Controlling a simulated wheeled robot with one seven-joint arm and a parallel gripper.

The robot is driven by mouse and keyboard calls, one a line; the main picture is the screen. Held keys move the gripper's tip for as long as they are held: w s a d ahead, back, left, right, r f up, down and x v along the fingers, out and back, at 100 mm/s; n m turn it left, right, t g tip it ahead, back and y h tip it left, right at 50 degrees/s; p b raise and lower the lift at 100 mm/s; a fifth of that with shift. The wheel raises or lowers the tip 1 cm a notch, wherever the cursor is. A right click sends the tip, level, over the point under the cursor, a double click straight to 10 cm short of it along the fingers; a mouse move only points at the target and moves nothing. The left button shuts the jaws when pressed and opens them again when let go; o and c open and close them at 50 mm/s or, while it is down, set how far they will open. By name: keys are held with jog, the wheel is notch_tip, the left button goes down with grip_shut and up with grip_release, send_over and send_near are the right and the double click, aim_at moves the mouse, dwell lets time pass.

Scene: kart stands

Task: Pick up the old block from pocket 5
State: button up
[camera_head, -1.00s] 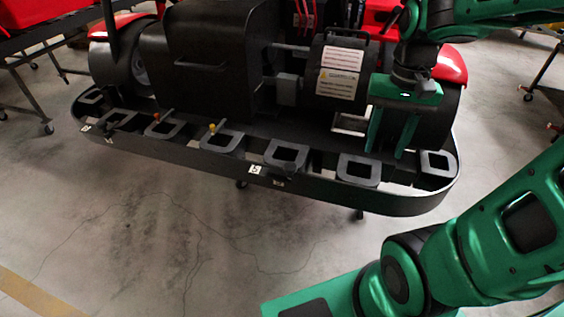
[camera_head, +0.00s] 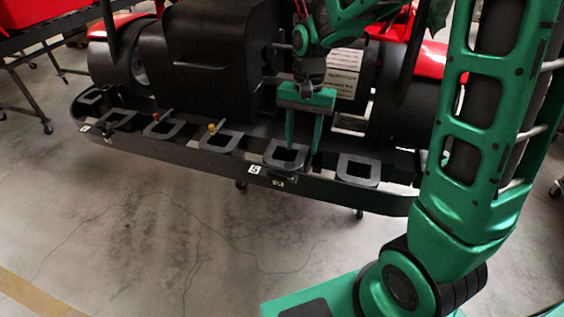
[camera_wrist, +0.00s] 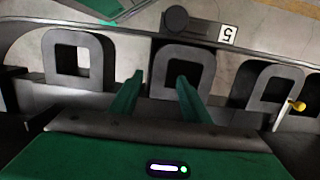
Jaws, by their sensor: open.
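The number 5 label (camera_wrist: 227,34) is on the rim in the wrist view. Beside it is a dark grey square frame with an opening (camera_wrist: 206,72), also seen in the head view (camera_head: 271,157). I cannot make out a block separate from this frame. My gripper (camera_head: 303,148) is open and empty, fingers pointing down at the frame. In the wrist view, my gripper (camera_wrist: 160,78) has one fingertip over the frame's opening and the other beyond its side wall, so that wall lies between them. I cannot tell whether they touch it.
Similar frames stand on both sides along the black rim (camera_head: 330,198): one at the right (camera_head: 358,181) and one with a yellow knob (camera_head: 211,127) at the left. A black housing (camera_head: 215,60) and a labelled cylinder (camera_head: 343,73) rise behind. Concrete floor in front is clear.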

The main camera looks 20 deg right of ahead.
aim_at(300, 156)
jog(key=shift+s+a+f, duration=0.15)
jog(key=shift+s+f, duration=0.05)
jog(key=shift+f, duration=1.15)
jog(key=shift+s+a+f, duration=0.1)
jog(key=shift+s+f, duration=0.05)
jog(key=shift+f, duration=1.2)
grip_shut()
